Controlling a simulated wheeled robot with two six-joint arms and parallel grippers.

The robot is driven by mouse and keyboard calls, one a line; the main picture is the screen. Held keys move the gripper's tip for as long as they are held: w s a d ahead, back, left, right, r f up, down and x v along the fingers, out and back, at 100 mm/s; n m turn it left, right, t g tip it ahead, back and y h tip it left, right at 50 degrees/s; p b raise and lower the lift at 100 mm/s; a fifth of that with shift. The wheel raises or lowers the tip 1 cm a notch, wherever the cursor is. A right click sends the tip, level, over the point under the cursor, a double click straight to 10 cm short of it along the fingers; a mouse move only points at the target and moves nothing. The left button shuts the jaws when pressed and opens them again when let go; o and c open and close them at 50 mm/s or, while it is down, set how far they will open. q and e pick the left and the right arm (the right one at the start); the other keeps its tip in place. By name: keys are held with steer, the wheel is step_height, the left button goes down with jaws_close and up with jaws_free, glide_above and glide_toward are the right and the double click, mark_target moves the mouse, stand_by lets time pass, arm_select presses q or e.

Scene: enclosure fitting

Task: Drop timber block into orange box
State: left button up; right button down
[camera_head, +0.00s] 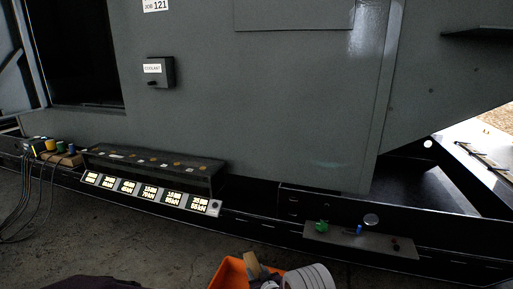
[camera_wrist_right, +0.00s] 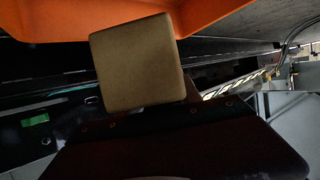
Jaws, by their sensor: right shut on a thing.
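The timber block (camera_head: 252,264) is a tan, square-faced piece at the bottom middle of the head view. It shows large in the right wrist view (camera_wrist_right: 138,62). My right gripper (camera_head: 263,275) is shut on it, with the block sticking out past the dark jaws. The orange box (camera_head: 229,274) is partly cut off by the bottom edge of the head view. The block overlaps the box's rim in that view. In the right wrist view the orange box (camera_wrist_right: 60,18) fills the top, beyond the block. Its inside is mostly hidden. My left gripper is not seen.
A grey enclosure wall (camera_head: 260,100) stands behind, with a small control box (camera_head: 159,72). Along its foot run a row of lit labels (camera_head: 150,192) and a ledge (camera_head: 360,238) with small green and blue parts. Cables (camera_head: 35,195) hang at left. Bare floor (camera_head: 130,245) lies in front.

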step_height(320, 180, down, 3)
steer(key=shift+f+b, duration=0.2)
steer(key=shift+b, duration=0.8)
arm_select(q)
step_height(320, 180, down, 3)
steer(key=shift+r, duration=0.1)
arm_select(e)
steer(key=shift+r, duration=0.15)
steer(key=c, duration=0.7)
jaws_free()
steer(key=shift+c, duration=0.2)
